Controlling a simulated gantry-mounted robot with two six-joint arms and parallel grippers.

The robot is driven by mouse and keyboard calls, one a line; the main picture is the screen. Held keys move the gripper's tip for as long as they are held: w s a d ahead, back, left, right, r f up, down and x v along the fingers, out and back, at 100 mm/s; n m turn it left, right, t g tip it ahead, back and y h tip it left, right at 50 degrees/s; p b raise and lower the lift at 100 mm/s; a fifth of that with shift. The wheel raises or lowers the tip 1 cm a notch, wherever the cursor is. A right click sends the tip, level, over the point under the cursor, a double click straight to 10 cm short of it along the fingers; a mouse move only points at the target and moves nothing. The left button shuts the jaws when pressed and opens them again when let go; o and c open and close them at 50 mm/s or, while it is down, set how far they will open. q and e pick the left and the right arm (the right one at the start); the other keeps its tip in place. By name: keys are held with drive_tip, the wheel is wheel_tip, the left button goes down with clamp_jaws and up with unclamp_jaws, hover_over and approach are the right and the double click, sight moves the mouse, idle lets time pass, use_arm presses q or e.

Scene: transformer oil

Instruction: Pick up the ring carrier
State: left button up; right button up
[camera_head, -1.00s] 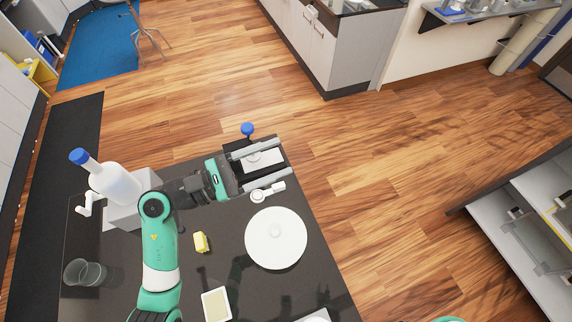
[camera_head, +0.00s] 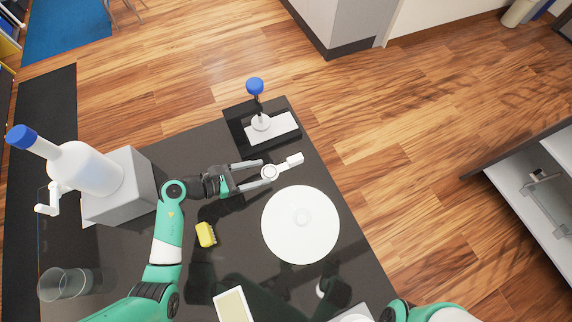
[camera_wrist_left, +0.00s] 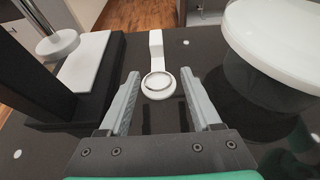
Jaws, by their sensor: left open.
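The ring carrier is a small white piece with a round ring at one end and a blocky handle (camera_head: 294,159) at the other. It lies on the dark table between the white disc and the black stand. My left gripper (camera_head: 265,171) is open at the ring end, with the handle beyond its fingertips. In the left wrist view, the ring (camera_wrist_left: 158,86) shows between the spread fingers of the left gripper (camera_wrist_left: 160,75), with a gap on both sides. The handle (camera_wrist_left: 156,45) points away. My right gripper is not in view.
A large white disc (camera_head: 300,224) is right of the gripper. A stand with a blue knob (camera_head: 255,86) is beyond. A yellow block (camera_head: 206,234), a grey box (camera_head: 119,199) with a blue-capped bottle (camera_head: 86,169), and glass beakers (camera_head: 64,285) are at left and front.

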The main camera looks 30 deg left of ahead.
sight(288, 163)
use_arm(q)
drive_tip(key=x, duration=0.4)
drive_tip(key=shift+w+b, duration=0.1)
drive_tip(key=shift+b, duration=0.25)
drive_tip(key=x, duration=0.1)
drive_tip(key=b+x, duration=0.1)
drive_tip(key=x, duration=0.1)
drive_tip(key=r+x, duration=0.1)
drive_tip(key=x, duration=0.1)
drive_tip(key=shift+w, duration=0.35)
clamp_jaws()
